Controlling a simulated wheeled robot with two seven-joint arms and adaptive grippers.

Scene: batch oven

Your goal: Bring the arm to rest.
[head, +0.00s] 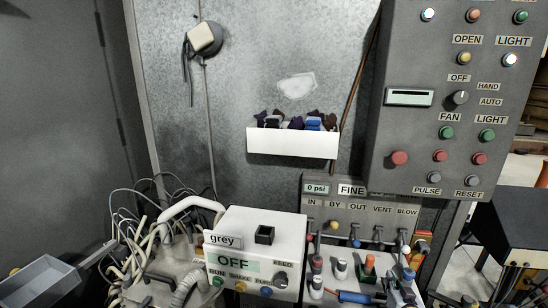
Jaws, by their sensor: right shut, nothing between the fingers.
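My right gripper (467,299) shows only as a small dark part at the bottom edge, right of the tool rack. It is shut with nothing in it, and its fingertips are hard to make out. It appears apart from the panels and the rack. My left gripper is not in view.
A control panel (420,120) fills the upper right. A white box reading OFF (290,222) stands in front, beside tangled hoses (135,240). A valve panel (345,212) stands behind a tool rack (330,295). A white bin (292,143) hangs on the wall. A grey tray (38,282) is lower left.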

